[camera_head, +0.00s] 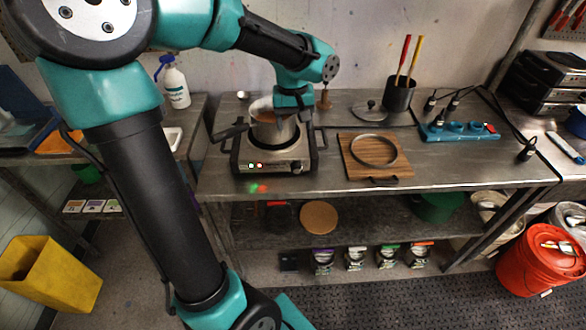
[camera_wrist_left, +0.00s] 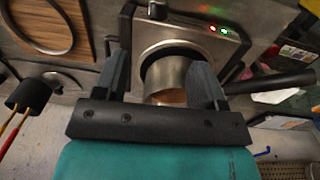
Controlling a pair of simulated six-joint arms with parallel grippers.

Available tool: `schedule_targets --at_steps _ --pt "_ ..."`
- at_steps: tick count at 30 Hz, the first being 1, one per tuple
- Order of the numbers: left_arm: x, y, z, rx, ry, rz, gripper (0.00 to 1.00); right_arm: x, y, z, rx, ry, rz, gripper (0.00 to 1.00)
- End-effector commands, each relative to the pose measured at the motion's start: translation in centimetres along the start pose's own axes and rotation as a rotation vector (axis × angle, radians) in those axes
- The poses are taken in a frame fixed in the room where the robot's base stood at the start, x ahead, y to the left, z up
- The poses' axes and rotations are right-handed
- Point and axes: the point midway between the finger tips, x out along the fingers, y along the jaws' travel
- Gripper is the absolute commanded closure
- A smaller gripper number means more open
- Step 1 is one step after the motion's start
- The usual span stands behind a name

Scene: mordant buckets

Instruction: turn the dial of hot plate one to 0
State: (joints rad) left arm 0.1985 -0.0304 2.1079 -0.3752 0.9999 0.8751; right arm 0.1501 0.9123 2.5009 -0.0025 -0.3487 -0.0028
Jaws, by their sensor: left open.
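A metal pot (camera_head: 285,133) with brownish contents sits on the plate. My left gripper (camera_head: 292,112) is over the pot, away from the dial. In the wrist view my left gripper (camera_wrist_left: 162,60) is open, with the pot (camera_wrist_left: 165,76) appearing between its fingers. My right gripper is not in view.
Red and green lights (camera_wrist_left: 217,29) show on the front panel. The pot's dark handle (camera_wrist_left: 270,82) sticks out to one side. A wooden board (camera_head: 356,172) with a metal ring lies right of the hot plate. A black cup (camera_head: 398,96) with two rods stands behind.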

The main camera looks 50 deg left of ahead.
Motion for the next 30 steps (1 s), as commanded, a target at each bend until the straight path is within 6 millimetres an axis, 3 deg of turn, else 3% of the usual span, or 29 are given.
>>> schedule_targets --at_steps 8,14,30 --pt "0.3 0.0 0.0 0.001 -0.001 0.0 0.36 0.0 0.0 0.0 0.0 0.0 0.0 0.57" --pt "1.9 0.0 0.1 0.001 -0.003 -0.001 0.36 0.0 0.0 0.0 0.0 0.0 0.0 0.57" --pt "10.8 0.0 0.1 0.002 -0.005 -0.003 0.36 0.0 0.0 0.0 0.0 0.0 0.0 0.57"
